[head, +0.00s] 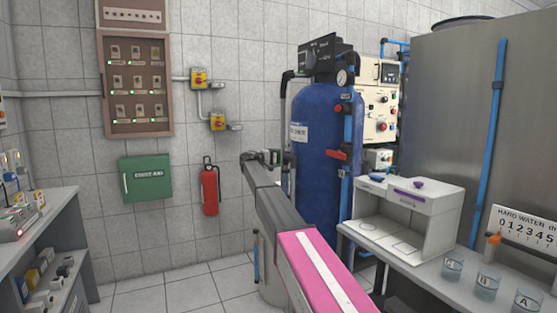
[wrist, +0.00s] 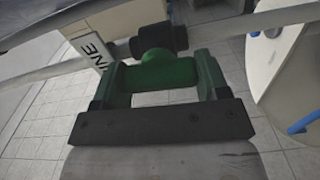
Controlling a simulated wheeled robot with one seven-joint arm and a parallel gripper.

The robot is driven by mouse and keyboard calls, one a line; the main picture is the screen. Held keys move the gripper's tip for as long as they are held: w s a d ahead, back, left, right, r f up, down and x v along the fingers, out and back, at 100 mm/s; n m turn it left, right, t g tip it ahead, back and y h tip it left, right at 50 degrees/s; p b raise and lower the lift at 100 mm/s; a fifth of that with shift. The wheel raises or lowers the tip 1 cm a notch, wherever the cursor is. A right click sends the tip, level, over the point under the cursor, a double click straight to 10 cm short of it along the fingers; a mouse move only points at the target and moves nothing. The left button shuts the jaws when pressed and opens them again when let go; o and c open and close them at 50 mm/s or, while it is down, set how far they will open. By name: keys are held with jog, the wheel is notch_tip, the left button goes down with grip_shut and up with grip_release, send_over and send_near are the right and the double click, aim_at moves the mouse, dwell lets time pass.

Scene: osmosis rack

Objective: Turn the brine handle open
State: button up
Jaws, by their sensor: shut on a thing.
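The green brine handle (wrist: 167,75) shows in the wrist view, with its round hub in front of a dark valve body (wrist: 158,40) on a pale pipe. Its bar lies crosswise in the picture, between the two fingers. My gripper (wrist: 158,65) is shut on the handle, one finger at each end of the bar. A white tag (wrist: 88,48) with dark letters ending in "NE" hangs just left of the handle, partly cut off by a finger.
The tall blue tank (head: 320,170) stands right of my arm. A bench with a white cabinet (head: 440,215) and glass beakers (head: 487,283) is at the right. A red extinguisher (head: 210,188) and a green first-aid box (head: 146,179) are on the wall. Tiled floor is open at left.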

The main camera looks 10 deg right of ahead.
jog(key=shift+a+n, duration=0.1)
jog(key=shift+n, duration=0.5)
jog(key=o, duration=0.9)
jog(key=shift+o, duration=0.2)
jog(key=v, duration=1)
jog(key=shift+a, duration=0.4)
jog(key=shift+s+a, duration=0.1)
jog(key=shift+s, duration=0.05)
